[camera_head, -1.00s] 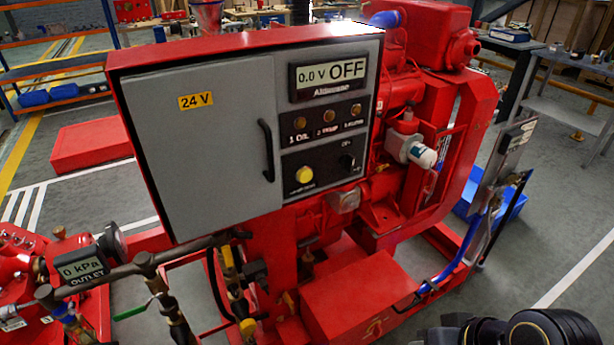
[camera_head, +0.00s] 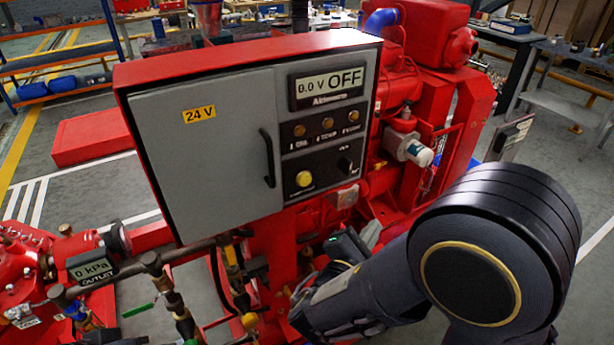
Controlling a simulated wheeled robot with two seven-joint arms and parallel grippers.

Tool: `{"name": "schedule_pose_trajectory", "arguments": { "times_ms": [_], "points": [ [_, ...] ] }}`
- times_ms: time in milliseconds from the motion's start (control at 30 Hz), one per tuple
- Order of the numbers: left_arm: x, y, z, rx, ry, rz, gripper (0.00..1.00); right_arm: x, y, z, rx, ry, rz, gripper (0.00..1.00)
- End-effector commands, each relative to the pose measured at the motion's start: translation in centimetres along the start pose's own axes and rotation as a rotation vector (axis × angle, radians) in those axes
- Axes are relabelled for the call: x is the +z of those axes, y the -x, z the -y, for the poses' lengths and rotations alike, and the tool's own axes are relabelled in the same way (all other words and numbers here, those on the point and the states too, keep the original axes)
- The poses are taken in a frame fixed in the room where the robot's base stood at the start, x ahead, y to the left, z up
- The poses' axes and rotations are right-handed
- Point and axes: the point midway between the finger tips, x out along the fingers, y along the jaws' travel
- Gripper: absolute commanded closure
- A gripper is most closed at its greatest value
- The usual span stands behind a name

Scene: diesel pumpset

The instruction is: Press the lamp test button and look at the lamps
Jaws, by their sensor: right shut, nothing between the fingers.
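The yellow lamp test button (camera_head: 303,179) sits on the lower black plate of the control box, with nothing touching it. Three small round lamps (camera_head: 327,124) sit in a row above it and look dull amber, not lit. The display (camera_head: 328,84) above them reads 0.0 V OFF. My right gripper (camera_head: 347,246) is below and right of the button, in front of the engine, clear of the panel. It is shut and empty, and its fingertips are hard to make out. My left gripper is not in view.
A dark rotary switch (camera_head: 346,165) is right of the button. A black door handle (camera_head: 267,158) stands out on the left. The red engine (camera_head: 400,85) is behind the box. Pipes and an outlet gauge (camera_head: 93,269) are at lower left. The space before the panel is clear.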

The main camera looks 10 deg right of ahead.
Motion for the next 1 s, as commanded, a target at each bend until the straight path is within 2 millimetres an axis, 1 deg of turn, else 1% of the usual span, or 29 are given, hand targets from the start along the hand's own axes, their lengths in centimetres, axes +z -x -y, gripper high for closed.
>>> {"name": "schedule_pose_trajectory", "arguments": {
  "times_ms": [33,100,200,267,400,733,867,1000],
  "points": [
    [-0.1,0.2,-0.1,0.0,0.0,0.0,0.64,-0.8,0.8,-1.7,0.086,0.031,-0.004,1.0],
    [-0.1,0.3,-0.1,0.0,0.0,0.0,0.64,-1.7,1.7,-3.4,0.179,0.058,-0.009,1.0],
    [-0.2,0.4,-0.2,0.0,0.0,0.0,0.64,-2.6,2.7,-5.1,0.271,0.082,-0.015,1.0],
    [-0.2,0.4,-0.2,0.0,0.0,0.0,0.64,-3.0,3.1,-5.6,0.304,0.09,-0.018,1.0],
    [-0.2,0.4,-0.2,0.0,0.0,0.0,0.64,-3.3,3.5,-6.2,0.336,0.096,-0.02,1.0],
    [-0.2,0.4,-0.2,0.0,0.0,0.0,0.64,-3.3,3.4,-6.2,0.333,0.096,-0.02,1.0],
    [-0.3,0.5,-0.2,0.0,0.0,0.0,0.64,-3.7,3.0,-6.7,0.332,0.096,-0.019,1.0],
    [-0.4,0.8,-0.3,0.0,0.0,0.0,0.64,-4.7,2.2,-7.9,0.332,0.096,-0.018,1.0]
  ]
}}
